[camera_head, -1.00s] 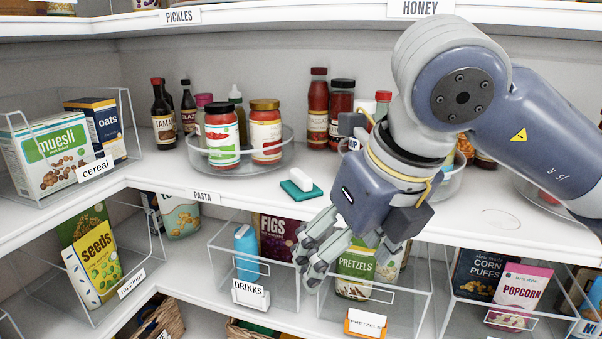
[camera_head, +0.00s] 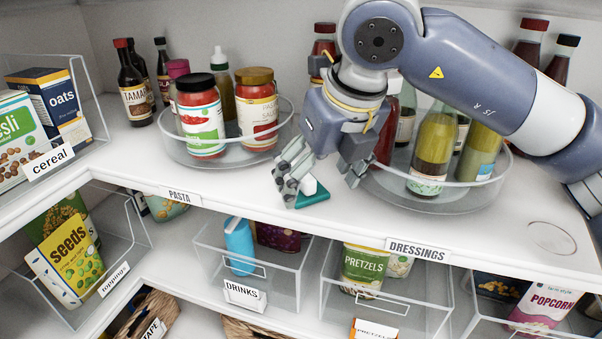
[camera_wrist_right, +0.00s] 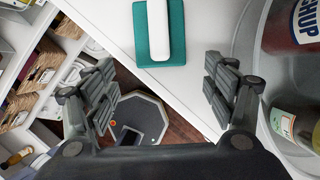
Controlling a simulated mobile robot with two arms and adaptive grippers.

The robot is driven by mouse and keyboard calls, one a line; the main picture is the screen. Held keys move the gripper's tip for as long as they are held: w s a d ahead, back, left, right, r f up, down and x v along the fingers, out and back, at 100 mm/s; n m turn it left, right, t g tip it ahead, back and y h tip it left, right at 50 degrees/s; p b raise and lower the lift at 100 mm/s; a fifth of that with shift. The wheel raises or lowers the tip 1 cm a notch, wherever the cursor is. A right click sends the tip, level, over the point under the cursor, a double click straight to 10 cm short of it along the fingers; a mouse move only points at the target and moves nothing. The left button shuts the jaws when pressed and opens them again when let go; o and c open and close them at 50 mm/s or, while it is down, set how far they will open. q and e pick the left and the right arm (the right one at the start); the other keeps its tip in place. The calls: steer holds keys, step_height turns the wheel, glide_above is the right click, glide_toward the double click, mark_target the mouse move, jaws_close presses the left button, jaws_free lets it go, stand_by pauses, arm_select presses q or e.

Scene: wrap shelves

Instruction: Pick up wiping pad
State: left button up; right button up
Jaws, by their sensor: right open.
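The wiping pad (camera_head: 313,197) is a teal pad with a white handle on top. It lies on the white shelf near its front edge, between two round clear trays. My right gripper (camera_head: 318,178) is at the pad in the head view, its fingers spread and partly covering it. In the right wrist view, the pad (camera_wrist_right: 160,47) lies beyond the open fingertips of the right gripper (camera_wrist_right: 165,90), near the top centre. Nothing is between the fingers. My left gripper is not in view.
A round clear tray (camera_head: 165,149) with jars stands left of the pad. Another tray (camera_head: 440,206) with dressing bottles stands close on its right. The shelf's front edge carries a dressings label (camera_head: 417,250). Clear bins, such as the drinks bin (camera_head: 290,283), sit on the shelf below.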

mark_target(309, 178)
steer(key=w, duration=0.1)
steer(key=w+a+p, duration=0.1)
steer(key=w, duration=0.1)
steer(key=shift+a+r+p, duration=0.2)
steer(key=shift+a+p, duration=0.05)
steer(key=shift+p, duration=0.05)
steer(key=shift+w+a+p, duration=0.3)
steer(key=shift+w, duration=0.4)
steer(key=x, duration=0.3)
steer(key=shift+f, duration=0.2)
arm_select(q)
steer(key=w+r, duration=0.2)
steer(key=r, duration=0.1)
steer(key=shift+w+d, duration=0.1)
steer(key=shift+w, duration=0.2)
arm_select(e)
steer(key=shift+s, duration=0.1)
steer(key=shift+c, duration=0.4)
steer(key=c, duration=0.9)
steer(key=shift+c, duration=0.9)
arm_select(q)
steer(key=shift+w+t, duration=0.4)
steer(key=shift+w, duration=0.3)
